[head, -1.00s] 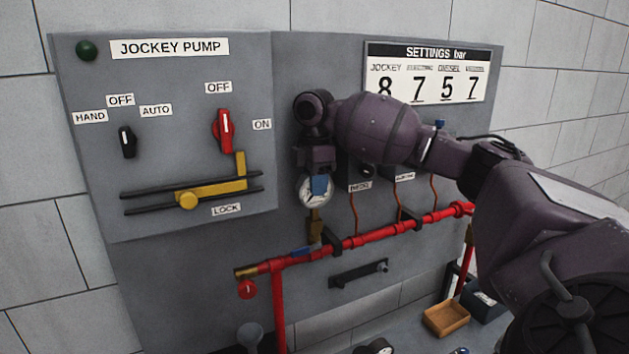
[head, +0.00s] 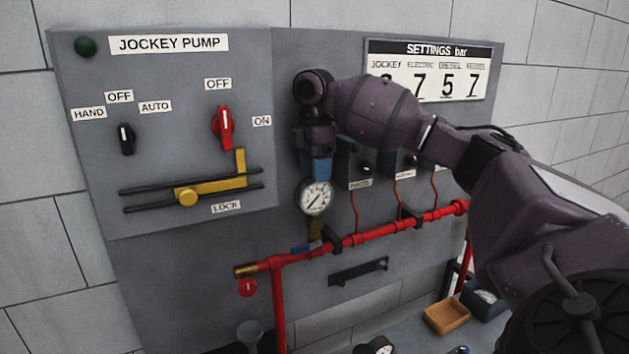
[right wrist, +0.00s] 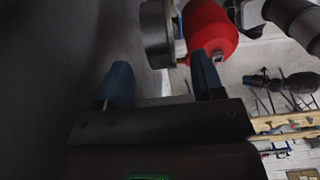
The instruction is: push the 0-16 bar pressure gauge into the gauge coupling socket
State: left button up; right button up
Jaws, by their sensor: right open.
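The pressure gauge (head: 315,198), with a round white face and dark rim, stands upright on the brass coupling socket (head: 315,226) above the red pipe. My left gripper is out of view.
Grey boxes with copper lines stand close to the right. The jockey pump panel (head: 165,140) is to the left. A wooden tray (head: 446,317) lies low at the right.

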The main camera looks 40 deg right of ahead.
notch_tip(320, 180, up, 7)
jog(key=shift+s+r, duration=0.15)
jog(key=shift+r, duration=0.05)
jog(key=shift+f, duration=0.1)
dwell(0.6)
